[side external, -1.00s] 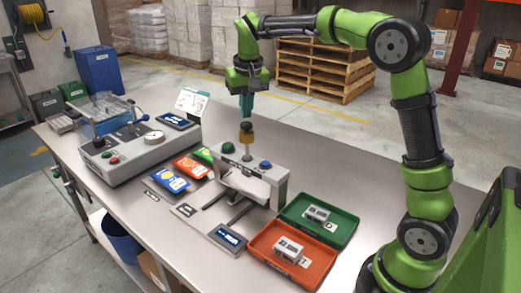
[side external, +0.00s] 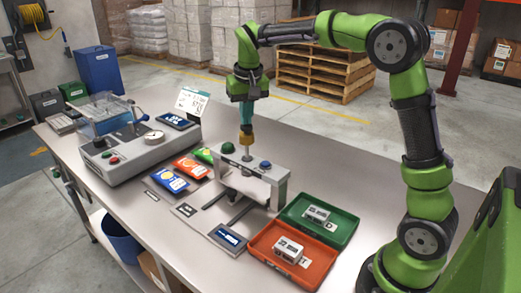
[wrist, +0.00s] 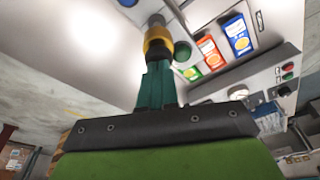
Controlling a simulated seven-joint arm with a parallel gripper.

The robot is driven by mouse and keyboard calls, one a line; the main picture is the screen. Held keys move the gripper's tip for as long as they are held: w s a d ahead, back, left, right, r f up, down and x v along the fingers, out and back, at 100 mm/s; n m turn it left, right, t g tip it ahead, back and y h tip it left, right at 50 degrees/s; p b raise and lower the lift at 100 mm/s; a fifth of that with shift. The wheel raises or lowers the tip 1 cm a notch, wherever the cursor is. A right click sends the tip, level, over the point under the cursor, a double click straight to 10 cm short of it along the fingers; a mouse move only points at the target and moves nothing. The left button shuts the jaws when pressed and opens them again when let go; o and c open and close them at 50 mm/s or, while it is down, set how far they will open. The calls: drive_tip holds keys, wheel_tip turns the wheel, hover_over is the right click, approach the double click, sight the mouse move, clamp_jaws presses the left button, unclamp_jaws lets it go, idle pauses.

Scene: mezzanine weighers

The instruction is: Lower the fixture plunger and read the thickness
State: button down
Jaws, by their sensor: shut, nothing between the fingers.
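The fixture (side external: 272,190) is a grey bridge-shaped housing on the bench, with a green button (side external: 228,148) and a blue button (side external: 265,165) on top. Its upright plunger has a dark knob (side external: 246,129) and a brass collar (side external: 246,140); the collar also shows in the wrist view (wrist: 158,44). My gripper (side external: 246,122) is shut and empty, pointing down with its teal fingertips at the knob top, apparently touching.
A green tray (side external: 343,233) and an orange tray (side external: 318,279) stand right of the fixture, each holding a small grey block. Orange, blue and green pouches (side external: 190,166) lie to the left. A grey weigher (side external: 130,155) stands further left with a clear cover.

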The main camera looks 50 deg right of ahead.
drive_tip(key=shift+f, duration=0.1)
wheel_tip(320, 180, up, 8)
idle(0.9)
drive_tip(key=s+a+f+n+t+y, duration=0.1)
drive_tip(key=s+a, duration=0.4)
drive_tip(key=s, duration=0.6)
drive_tip(key=s+a+f+n+t+y, duration=0.1)
drive_tip(key=s+a+f+t, duration=0.3)
drive_tip(key=s, duration=0.8)
wheel_tip(320, 180, down, 3)
drive_tip(key=shift+a+r+y, duration=0.2)
drive_tip(key=shift+a+y, duration=0.15)
drive_tip(key=shift+y, duration=0.15)
drive_tip(key=shift+s, duration=0.1)
idle(3.6)
